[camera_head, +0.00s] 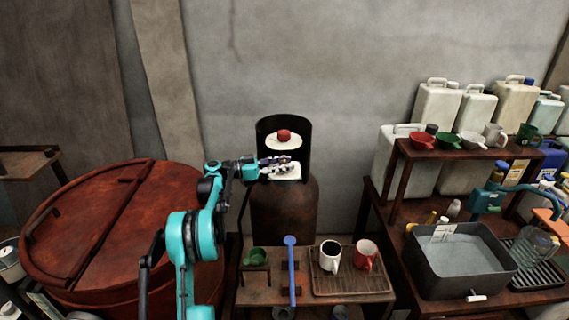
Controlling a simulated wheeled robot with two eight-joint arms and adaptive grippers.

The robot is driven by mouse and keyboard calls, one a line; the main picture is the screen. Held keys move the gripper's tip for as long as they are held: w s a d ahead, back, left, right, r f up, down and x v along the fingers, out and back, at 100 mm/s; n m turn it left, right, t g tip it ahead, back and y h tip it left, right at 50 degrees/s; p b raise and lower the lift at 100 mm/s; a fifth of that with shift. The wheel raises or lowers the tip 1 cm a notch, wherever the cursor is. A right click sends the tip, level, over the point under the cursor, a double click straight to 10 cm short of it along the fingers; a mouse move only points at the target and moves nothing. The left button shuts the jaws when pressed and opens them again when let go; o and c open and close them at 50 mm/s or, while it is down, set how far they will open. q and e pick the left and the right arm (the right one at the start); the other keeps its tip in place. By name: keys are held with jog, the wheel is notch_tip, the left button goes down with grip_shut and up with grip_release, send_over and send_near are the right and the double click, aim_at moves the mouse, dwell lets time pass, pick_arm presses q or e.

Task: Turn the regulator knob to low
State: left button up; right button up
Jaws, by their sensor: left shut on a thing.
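A rusty gas cylinder (284,215) with a dark collar stands against the wall in the middle. A red knob (284,135) sits on a white disc (268,141) inside the collar. A white plate (291,173) lies lower in the collar's opening. My left gripper (283,163) reaches in from the left in front of this plate, below the red knob. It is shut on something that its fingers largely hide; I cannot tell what. Which part is the regulator knob, and its setting, are too small to read. My right gripper is not in view.
A large rusty lidded vat (95,225) stands at the left. A low table (262,298) holds a green cup, a blue ladle and two mugs on a tray (345,288). Shelves (455,152) with bowls, cups and canisters, and a grey basin (462,285), fill the right.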

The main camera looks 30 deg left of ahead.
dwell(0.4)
pick_arm(q)
jog(key=o, duration=1.2)
jog(key=v, duration=1.2)
jog(key=shift+w, duration=0.1)
jog(key=shift+f, duration=0.1)
